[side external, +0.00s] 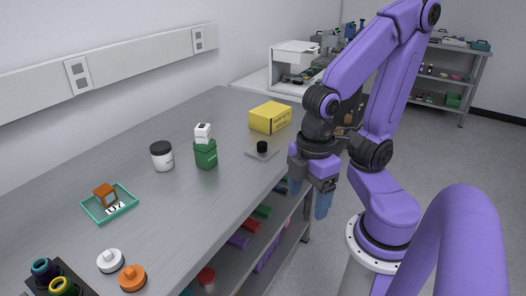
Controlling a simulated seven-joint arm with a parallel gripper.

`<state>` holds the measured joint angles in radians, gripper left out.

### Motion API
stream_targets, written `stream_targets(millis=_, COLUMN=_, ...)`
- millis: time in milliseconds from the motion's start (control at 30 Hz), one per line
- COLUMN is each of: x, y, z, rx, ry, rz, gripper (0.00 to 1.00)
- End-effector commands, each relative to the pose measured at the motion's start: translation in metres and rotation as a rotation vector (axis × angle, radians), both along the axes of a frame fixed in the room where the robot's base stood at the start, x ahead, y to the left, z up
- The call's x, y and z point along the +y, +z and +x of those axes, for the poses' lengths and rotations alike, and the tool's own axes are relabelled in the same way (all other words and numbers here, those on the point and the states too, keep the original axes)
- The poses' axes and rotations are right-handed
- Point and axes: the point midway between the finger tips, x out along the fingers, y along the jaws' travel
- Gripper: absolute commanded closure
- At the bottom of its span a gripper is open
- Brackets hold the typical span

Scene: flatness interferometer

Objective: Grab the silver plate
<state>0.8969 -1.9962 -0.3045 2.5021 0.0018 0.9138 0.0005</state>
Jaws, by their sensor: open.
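A small flat silver-grey plate (250,153) lies on the bench right of centre, just in front of the yellow box. A short black cylinder (262,147) stands up from the plate; I cannot tell if it is a knob fixed to it or a separate piece. My gripper (309,200) has blue fingers that are apart with nothing between them. It points down to the right of the plate and lower in the picture, by the bench's front edge. It is not touching the plate.
A yellow box (270,117) stands just behind the plate. A teal tray (125,211) is farther left. Bare bench lies around the plate's front.

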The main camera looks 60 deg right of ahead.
Motion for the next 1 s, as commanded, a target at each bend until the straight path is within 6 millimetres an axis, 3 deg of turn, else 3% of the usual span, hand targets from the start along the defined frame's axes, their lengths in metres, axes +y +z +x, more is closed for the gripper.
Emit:
stream_targets(millis=67, x=0.0, y=0.0, z=0.0, rx=0.0, ry=0.0, rz=0.0, gripper=0.22)
stream_targets(millis=133, x=0.0, y=0.0, z=0.0, rx=0.0, ry=0.0, rz=0.0, gripper=0.31)
stream_targets(millis=400, x=0.0, y=0.0, z=0.0, rx=-0.001, ry=0.001, rz=-0.002, gripper=0.31)
stream_targets(millis=533, x=-0.007, y=-0.005, z=0.013, rx=-0.02, ry=0.018, rz=-0.056, gripper=0.31)
stream_targets(millis=667, x=-0.027, y=-0.016, z=0.045, rx=-0.065, ry=0.075, rz=-0.205, gripper=0.31)
stream_targets(millis=1000, x=-0.102, y=-0.032, z=0.146, rx=-0.091, ry=0.357, rz=-0.724, gripper=0.31)
